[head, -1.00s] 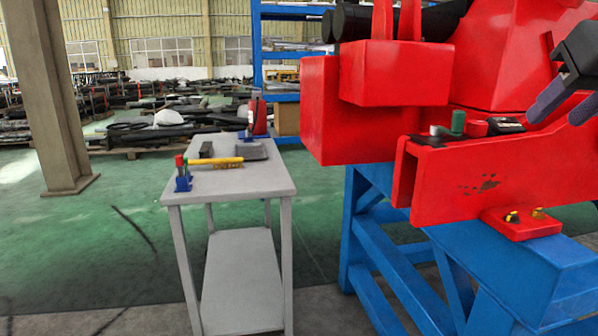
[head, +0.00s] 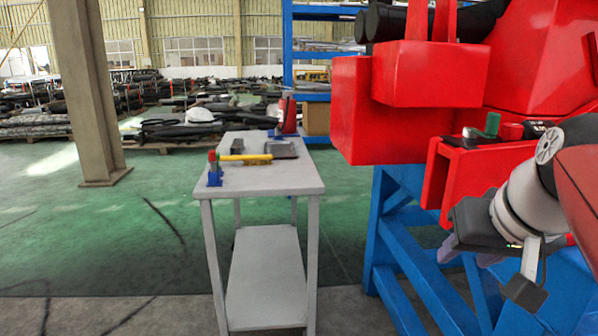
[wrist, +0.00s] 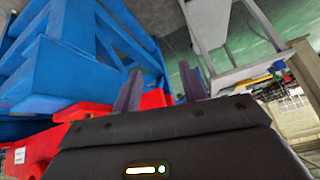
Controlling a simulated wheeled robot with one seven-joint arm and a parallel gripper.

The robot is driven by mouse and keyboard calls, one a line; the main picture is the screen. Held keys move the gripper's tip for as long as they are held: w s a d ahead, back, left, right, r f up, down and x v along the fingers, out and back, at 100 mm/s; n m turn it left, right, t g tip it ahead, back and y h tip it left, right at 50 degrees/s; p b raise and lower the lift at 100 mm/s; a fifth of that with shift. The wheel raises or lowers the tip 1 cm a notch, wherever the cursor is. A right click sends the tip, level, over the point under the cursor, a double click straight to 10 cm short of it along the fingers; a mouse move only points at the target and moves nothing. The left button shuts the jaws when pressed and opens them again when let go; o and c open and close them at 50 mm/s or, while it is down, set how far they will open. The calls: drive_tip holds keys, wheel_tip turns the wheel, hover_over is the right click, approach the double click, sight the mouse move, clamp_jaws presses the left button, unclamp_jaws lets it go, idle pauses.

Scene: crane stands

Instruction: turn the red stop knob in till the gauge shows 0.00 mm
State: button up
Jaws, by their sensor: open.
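A red knob (head: 511,131) sits on top of the red crane beam (head: 475,175) at the right of the head view, beside a green knob (head: 492,124). A dark block (head: 537,129), perhaps the gauge, lies just right of them, partly hidden by my arm; no reading is legible. My gripper (head: 468,255) hangs low in front of the blue stand, below and apart from the knobs. In the wrist view my gripper (wrist: 160,70) has its two fingers apart, with nothing between them. The knobs cannot be made out there.
A grey table (head: 270,180) stands left of the blue stand (head: 395,225). It bears a blue holder (head: 214,178) with red and green tops, a yellow tool (head: 245,158) and dark items. Green floor is clear to the left, beside a beige pillar (head: 82,90).

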drive_tip(key=s+a+f+n, duration=0.1)
drive_tip(key=s+a+f, duration=0.2)
drive_tip(key=f, duration=0.6)
drive_tip(key=s+a+f+n+g, duration=0.1)
drive_tip(key=s+a+f, duration=0.2)
drive_tip(key=f, duration=0.6)
drive_tip(key=shift+a+f, duration=0.3)
drive_tip(key=shift+a, duration=0.95)
drive_tip(key=shift+s, duration=0.1)
